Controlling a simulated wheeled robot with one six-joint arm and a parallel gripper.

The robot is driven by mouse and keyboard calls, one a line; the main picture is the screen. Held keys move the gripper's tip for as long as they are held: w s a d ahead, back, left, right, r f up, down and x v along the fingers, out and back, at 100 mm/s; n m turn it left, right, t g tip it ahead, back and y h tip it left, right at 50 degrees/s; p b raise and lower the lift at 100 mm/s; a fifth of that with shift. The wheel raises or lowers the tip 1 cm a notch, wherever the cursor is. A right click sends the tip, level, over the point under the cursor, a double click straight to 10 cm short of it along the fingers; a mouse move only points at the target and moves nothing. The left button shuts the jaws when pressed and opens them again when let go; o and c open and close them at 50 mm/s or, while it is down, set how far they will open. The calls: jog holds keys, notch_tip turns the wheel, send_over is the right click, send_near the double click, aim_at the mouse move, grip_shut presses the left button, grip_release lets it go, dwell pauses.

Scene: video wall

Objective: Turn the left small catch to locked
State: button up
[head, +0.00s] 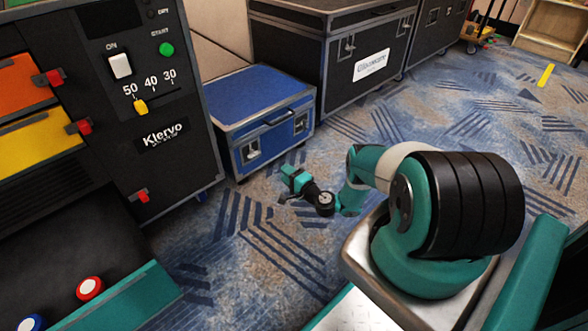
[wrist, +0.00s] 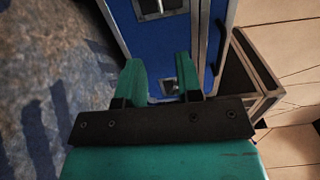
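A small blue case (head: 262,108) with metal edges stands on the carpet beside the black machine; its blue front also fills the upper middle of the wrist view (wrist: 150,42). Its left catch (head: 250,153) is a metal plate low on the front; it appears at the top edge of the wrist view (wrist: 158,7), partly cut off. The right catch (head: 301,123) shows beyond and between my fingers in the wrist view (wrist: 168,86). My gripper (head: 286,171) is open and empty, in front of the case and apart from it. The angle of the catches is too small to tell.
The black Klervo machine (head: 165,140) with red catches (head: 84,127) stands left of the case. A large black case (head: 335,60) stands behind it to the right. Open carpet (head: 270,240) lies in front.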

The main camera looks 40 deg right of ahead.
jog(key=shift+s+p, duration=1.15)
jog(key=shift+s, duration=0.5)
